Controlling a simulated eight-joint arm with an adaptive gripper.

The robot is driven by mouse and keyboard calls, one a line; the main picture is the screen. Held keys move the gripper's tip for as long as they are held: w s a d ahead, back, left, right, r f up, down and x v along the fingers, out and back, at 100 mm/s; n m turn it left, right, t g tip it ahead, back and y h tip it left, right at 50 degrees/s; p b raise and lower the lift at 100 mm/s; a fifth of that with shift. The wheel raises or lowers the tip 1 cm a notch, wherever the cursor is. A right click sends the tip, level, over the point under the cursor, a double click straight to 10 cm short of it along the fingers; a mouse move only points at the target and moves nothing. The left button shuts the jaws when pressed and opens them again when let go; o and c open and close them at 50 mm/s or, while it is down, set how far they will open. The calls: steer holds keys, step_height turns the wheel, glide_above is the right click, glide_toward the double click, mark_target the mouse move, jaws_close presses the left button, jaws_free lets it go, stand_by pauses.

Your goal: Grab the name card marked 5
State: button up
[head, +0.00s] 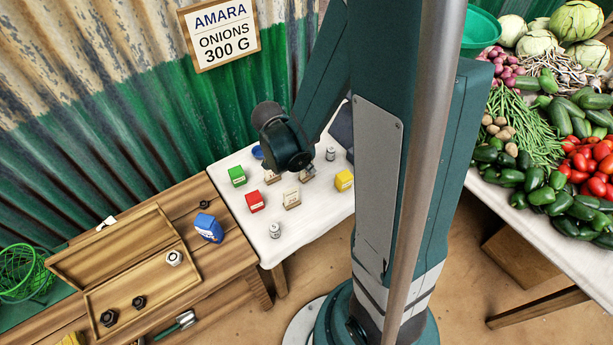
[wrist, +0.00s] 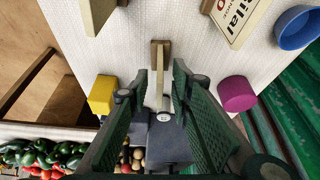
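My gripper (head: 309,169) is low over the white-topped table in the head view. In the wrist view its fingers (wrist: 160,88) are open, one on each side of a pale card (wrist: 159,92) in a wooden stand (wrist: 161,50). That card is seen nearly edge-on, so its marking cannot be read. A second card (wrist: 242,20), with "ilal" legible, stands at the upper right, and part of another (wrist: 98,14) shows at the upper left. In the head view, cards stand at the front (head: 291,198) and further back (head: 271,177). No 5 is legible.
A yellow box (wrist: 103,94) and a magenta cylinder (wrist: 237,93) flank the fingers; a blue bowl (wrist: 297,28) is at the right. Red (head: 254,202) and green (head: 237,176) boxes and a metal weight (head: 275,230) also stand on the table. A wooden tray (head: 110,247) lies left.

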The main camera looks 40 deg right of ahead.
steer(key=shift+d+f, duration=0.15)
steer(key=shift+f, duration=0.15)
stand_by(0.4)
jaws_close()
